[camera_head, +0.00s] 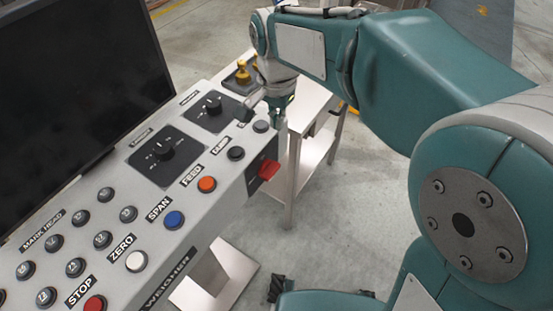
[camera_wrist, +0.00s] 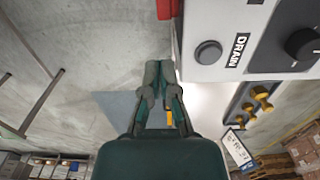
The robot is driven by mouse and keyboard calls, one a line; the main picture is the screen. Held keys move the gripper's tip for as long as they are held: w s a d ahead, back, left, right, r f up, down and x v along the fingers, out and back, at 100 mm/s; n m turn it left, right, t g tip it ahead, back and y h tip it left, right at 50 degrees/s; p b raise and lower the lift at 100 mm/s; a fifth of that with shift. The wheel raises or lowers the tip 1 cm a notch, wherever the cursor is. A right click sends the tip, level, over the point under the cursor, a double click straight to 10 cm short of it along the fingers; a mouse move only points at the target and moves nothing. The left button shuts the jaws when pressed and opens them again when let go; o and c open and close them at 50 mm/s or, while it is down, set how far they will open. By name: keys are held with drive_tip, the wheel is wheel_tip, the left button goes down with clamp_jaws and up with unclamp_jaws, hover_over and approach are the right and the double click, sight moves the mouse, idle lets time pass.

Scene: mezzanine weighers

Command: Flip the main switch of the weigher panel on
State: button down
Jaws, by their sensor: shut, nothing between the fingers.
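The weigher panel (camera_head: 190,140) is a pale sloped console with labelled buttons and knobs. A red switch handle (camera_head: 269,169) sticks out from a dark plate on its end face, near the lower front corner; I cannot read a label there. Part of a red piece (camera_wrist: 164,9) shows at the top edge of the wrist view. My gripper (camera_head: 278,112) is beyond the red handle, close to the panel's far end. In the wrist view its fingers (camera_wrist: 158,68) are shut and empty, beside the panel's corner and apart from the red piece.
A dark screen (camera_head: 75,95) stands behind the panel. The drain button (camera_wrist: 208,52) is close to my fingers' right. Black rotary knobs (camera_head: 160,150), an orange button (camera_head: 207,184) and a blue button (camera_head: 174,219) are on top. A side table (camera_head: 308,105) carries yellow fittings. Open floor lies right of the panel.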

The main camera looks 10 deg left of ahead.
sight(278, 164)
drive_tip(key=shift+d, duration=0.1)
wheel_tip(278, 164, down, 14)
idle(0.5)
drive_tip(key=shift+w+f+g+y, duration=0.15)
drive_tip(key=shift+w+g+y, duration=0.15)
drive_tip(key=shift+g, duration=0.3)
drive_tip(key=shift+w+d+f, duration=0.1)
drive_tip(key=shift+f, duration=0.05)
